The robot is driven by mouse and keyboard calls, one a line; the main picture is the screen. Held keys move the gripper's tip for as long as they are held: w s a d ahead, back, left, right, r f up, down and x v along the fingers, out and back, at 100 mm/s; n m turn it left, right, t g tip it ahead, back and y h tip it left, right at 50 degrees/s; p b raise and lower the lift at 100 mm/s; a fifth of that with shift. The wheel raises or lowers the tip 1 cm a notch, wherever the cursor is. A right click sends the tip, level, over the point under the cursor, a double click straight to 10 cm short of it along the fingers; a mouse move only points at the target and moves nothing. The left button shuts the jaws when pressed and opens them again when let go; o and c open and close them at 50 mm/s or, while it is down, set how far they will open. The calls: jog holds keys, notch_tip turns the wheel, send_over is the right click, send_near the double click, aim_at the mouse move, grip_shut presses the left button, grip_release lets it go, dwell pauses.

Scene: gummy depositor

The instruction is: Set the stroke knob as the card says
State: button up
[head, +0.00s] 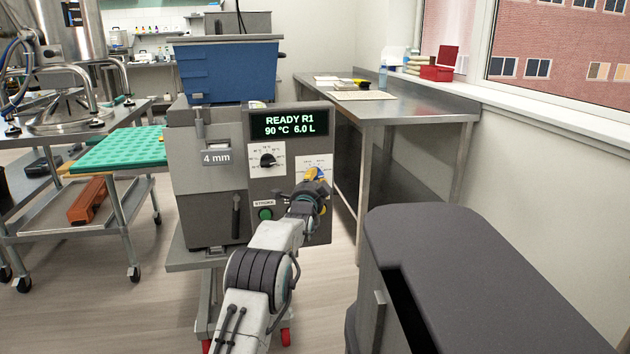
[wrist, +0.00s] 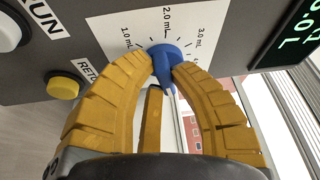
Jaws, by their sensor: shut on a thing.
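The blue knob (wrist: 165,62) sits on a white dial plate (wrist: 125,25) marked 1.0, 2.0 and 3.0 mL. The yellow fingers of my gripper (wrist: 163,72) are closed on the knob from both sides. The knob has a narrow tail towards the bottom of the wrist view; I cannot tell the setting from it. In the head view my gripper (head: 315,178) is at the right of the grey machine's front panel and hides part of the dial. I cannot make out a readable card.
A black knob (head: 268,160) and a green button (head: 265,213) are left of my gripper. The display (head: 289,124) reads READY R1, 90 °C, 6.0 L. A yellow button (wrist: 63,88) is close to one finger. A dark cabinet (head: 470,260) stands at front right.

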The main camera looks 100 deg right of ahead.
grip_shut()
jog(key=shift+f, duration=0.1)
jog(key=shift+f+n+b, duration=0.15)
jog(key=shift+n+b, duration=0.15)
jog(key=shift+b, duration=1.6)
jog(key=shift+r+n+h, duration=0.2)
jog(key=shift+n+h, duration=0.1)
jog(key=shift+n, duration=0.1)
jog(key=o, duration=0.8)
grip_release()
